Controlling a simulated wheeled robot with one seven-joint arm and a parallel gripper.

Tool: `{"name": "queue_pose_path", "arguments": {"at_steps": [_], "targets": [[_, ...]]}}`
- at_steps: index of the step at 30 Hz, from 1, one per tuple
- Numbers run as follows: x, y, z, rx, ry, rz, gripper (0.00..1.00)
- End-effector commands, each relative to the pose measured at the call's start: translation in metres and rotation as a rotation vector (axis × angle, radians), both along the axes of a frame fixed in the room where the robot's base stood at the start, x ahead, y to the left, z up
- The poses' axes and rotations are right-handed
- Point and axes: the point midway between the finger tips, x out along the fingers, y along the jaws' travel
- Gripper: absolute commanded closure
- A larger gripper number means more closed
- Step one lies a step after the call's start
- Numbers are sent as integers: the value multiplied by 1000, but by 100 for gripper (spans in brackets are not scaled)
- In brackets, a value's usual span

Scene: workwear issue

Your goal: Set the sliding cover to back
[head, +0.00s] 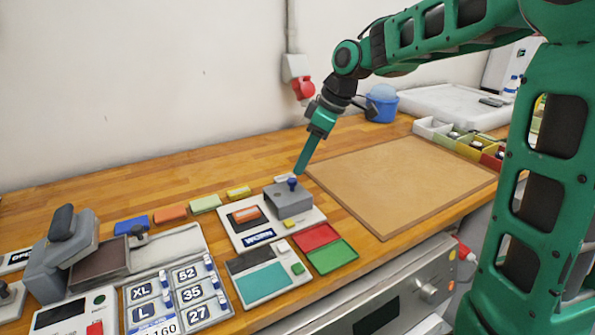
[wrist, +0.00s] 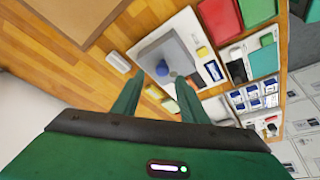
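The sliding cover (head: 290,206) is a grey box-like piece with a blue knob (head: 292,184) on top. It sits at the right end of a white base plate (head: 283,231), with an orange block (head: 246,214) uncovered at its left. In the wrist view the grey cover (wrist: 181,52) and blue knob (wrist: 162,68) show just beyond my fingertips. My gripper (head: 299,172) points down above and slightly behind the knob, apparently apart from it. In the wrist view my gripper (wrist: 158,82) has its two fingers spread with nothing between them.
A red tray (head: 316,236) and green tray (head: 332,256) lie right of the plate. A panel with a teal pad (head: 264,282) stands in front. A small white block (head: 284,178) lies behind the cover. The brown mat (head: 400,180) at right is clear.

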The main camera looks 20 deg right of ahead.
Motion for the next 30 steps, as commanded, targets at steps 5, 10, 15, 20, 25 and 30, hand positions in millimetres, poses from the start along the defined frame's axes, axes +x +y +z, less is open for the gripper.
{"name": "queue_pose_path", "arguments": {"at_steps": [5,10,15,20,25,30], "targets": [[-6,-12,29,-1,-2,-3,61],[-9,-17,45,0,-1,-4,61],[-10,-19,50,0,-1,-4,61],[-10,-19,49,0,0,-3,61],[-10,-19,49,0,0,-3,61],[-20,-30,45,-8,20,-70,61]]}}
